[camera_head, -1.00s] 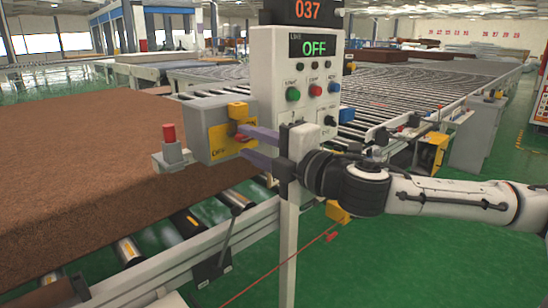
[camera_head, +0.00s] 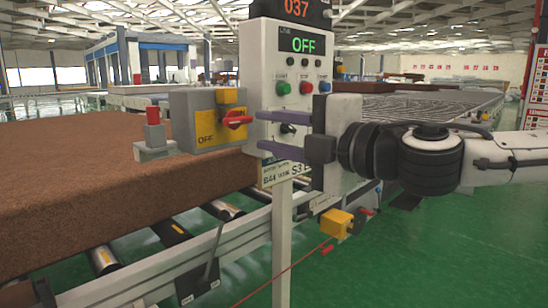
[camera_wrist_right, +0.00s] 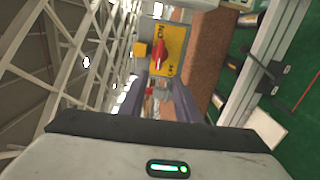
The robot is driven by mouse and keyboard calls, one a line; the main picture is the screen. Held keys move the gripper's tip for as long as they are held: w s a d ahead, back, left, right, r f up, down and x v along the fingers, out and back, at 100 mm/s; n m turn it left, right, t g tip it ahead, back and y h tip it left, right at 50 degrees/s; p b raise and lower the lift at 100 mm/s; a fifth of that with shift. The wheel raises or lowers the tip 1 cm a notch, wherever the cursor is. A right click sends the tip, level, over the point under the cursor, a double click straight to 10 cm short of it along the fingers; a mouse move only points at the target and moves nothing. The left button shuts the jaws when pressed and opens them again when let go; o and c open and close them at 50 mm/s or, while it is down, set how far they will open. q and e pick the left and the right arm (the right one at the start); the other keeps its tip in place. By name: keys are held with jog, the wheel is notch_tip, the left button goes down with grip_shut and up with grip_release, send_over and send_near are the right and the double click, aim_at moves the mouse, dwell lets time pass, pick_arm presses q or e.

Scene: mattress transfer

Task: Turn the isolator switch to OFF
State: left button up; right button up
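The isolator switch is a grey box (camera_head: 183,112) with a yellow plate (camera_head: 208,135) and a red handle (camera_head: 236,120). In the head view the handle lies roughly sideways, and "OFF" reads on the plate to its left. My right gripper (camera_head: 260,133) is open and empty, its purple fingers pointing left. Its tips are just right of the handle, apart from it. In the right wrist view, the red handle (camera_wrist_right: 158,56) shows ahead of the open fingers (camera_wrist_right: 161,92). The left gripper is not in view.
A control panel (camera_head: 260,75) with coloured buttons stands beside the switch; its display reads "OFF". A red-topped post (camera_head: 153,128) is left of the box. A brown mattress (camera_head: 90,195) lies on the roller conveyor (camera_head: 190,270) at left. Green floor (camera_head: 430,260) is clear at right.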

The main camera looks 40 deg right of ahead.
jog(key=shift+s+a+b, duration=0.2)
jog(key=shift+s+b, duration=0.2)
jog(key=shift+b, duration=0.2)
jog(key=shift+r, duration=0.1)
